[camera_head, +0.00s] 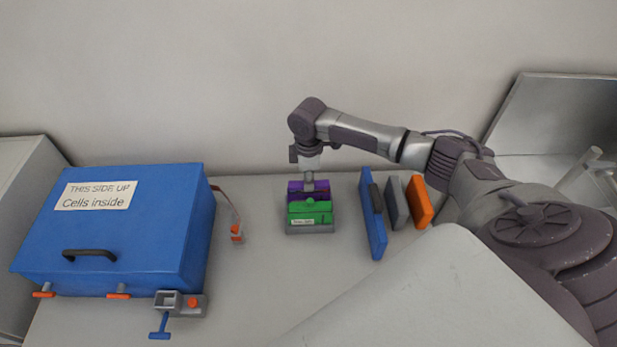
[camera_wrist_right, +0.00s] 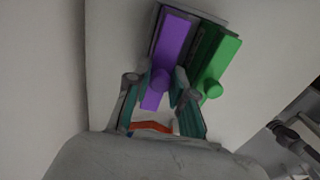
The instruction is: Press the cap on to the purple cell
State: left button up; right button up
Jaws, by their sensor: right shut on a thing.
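The purple cap (camera_wrist_right: 172,45) is a long bar with a round knob, seen in the right wrist view. My right gripper (camera_wrist_right: 160,88) is shut on that knob, one finger on each side. In the head view the right gripper (camera_head: 309,181) points down over the purple cell (camera_head: 296,196), which stands in a grey holder (camera_head: 310,229) behind a green cell (camera_head: 310,213). The green cell's own cap with a knob (camera_wrist_right: 212,89) is close beside the purple one. The gripper partly hides the purple cap, and I cannot tell whether it is fully seated. My left gripper is not in view.
A large blue box (camera_head: 135,230) marked "THIS SIDE UP Cells inside" stands at left, with clamps at its front. Blue (camera_head: 374,225), grey (camera_head: 398,202) and orange (camera_head: 420,202) upright slabs stand right of the holder. The table between box and holder is mostly clear.

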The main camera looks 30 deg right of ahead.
jog(key=shift+f, duration=0.45)
dwell(0.6)
jog(key=o, duration=0.9)
jog(key=shift+o, duration=0.5)
jog(key=o, duration=0.4)
jog(key=shift+r, duration=0.1)
jog(key=shift+r+p, duration=3.45)
jog(key=shift+p, duration=0.45)
